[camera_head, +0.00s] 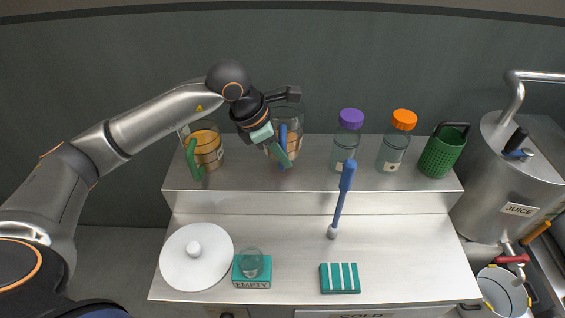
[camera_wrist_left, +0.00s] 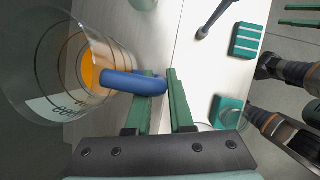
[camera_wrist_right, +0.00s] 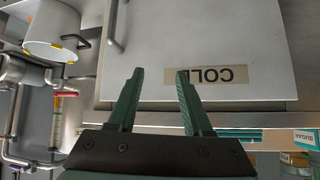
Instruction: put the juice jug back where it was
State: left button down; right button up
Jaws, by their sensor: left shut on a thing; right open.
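A clear jug with a blue handle (camera_head: 297,119) is upright at the raised back shelf, between a green-handled jug (camera_head: 208,148) of orange juice and a purple-capped bottle. I cannot tell whether its base touches the shelf. My left gripper (camera_head: 284,158) is shut on the blue handle, which also shows between its green fingers in the left wrist view (camera_wrist_left: 118,82). Orange shows in or through the jug's clear wall there. The gripper hides part of the jug in the head view. My right gripper (camera_wrist_right: 158,76) is open and empty, before the COLD front (camera_wrist_right: 200,50).
The purple-capped bottle (camera_head: 347,143), an orange-capped bottle (camera_head: 393,152) and a green basket (camera_head: 443,152) stand to the right. The lower counter holds a white lid (camera_head: 190,270), a glass (camera_head: 250,262) on the EMPTY block, a blue stirrer (camera_head: 342,195) and a striped green block (camera_head: 340,278). A JUICE tank (camera_head: 512,185) stands far right.

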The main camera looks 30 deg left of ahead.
aim_at(282, 168)
pick_arm(q)
notch_tip(282, 168, down, 3)
jog(key=shift+f, duration=0.35)
jog(key=c, duration=1.3)
grip_release()
jog(key=shift+f, duration=0.2)
jog(key=o, duration=0.5)
jog(key=shift+r, duration=0.1)
